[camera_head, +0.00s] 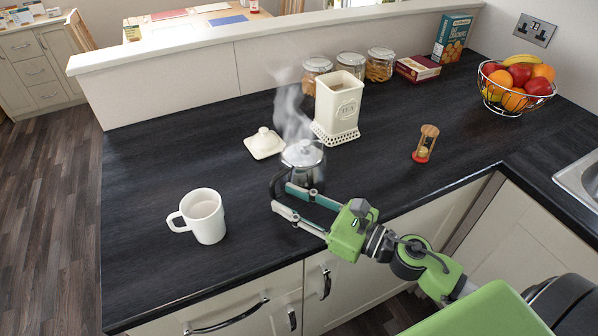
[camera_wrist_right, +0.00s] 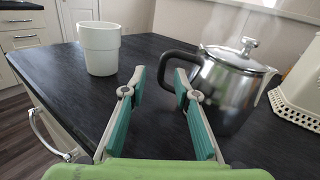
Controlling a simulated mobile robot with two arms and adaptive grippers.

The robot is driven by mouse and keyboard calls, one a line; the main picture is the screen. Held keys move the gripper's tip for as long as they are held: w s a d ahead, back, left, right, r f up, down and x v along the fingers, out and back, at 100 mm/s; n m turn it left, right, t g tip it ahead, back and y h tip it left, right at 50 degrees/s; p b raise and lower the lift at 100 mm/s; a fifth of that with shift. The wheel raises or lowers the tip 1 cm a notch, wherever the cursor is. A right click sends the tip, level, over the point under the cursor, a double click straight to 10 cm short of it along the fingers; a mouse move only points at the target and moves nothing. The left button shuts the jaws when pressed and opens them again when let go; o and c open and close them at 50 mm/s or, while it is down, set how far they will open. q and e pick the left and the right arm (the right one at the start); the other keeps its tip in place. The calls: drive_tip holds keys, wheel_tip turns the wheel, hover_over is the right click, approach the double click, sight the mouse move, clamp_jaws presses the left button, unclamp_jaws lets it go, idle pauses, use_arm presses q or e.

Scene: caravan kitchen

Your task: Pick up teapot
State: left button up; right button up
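The teapot (camera_head: 306,170) is shiny metal with a dark handle and a lidded top, standing upright on the dark counter with steam above it. In the right wrist view the teapot (camera_wrist_right: 232,88) is right of centre, and its black handle (camera_wrist_right: 167,60) reaches left toward my fingers. My right gripper (camera_head: 283,197) is at the near side of the teapot, by its handle. In the right wrist view my right gripper (camera_wrist_right: 158,78) is open, its fingertips apart close to the handle; I cannot tell whether they touch it. My left gripper is not in view.
A white mug (camera_head: 205,217) stands left of the teapot. A cream tea canister (camera_head: 339,100) is behind it, with its lid (camera_head: 264,143) lying nearby. An hourglass (camera_head: 426,143) and a fruit bowl (camera_head: 515,87) are to the right.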

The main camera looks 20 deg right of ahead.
sight(274, 191)
drive_tip(key=p+x, duration=0.1)
drive_tip(key=x, duration=0.1)
drive_tip(key=p+x, duration=0.1)
drive_tip(key=x, duration=0.1)
drive_tip(key=shift+w+d+r, duration=0.15)
drive_tip(key=shift+r, duration=0.1)
drive_tip(key=shift+w+a+f+p, duration=0.15)
drive_tip(key=shift+w+a+p, duration=0.2)
drive_tip(key=shift+w, duration=0.1)
clamp_jaws()
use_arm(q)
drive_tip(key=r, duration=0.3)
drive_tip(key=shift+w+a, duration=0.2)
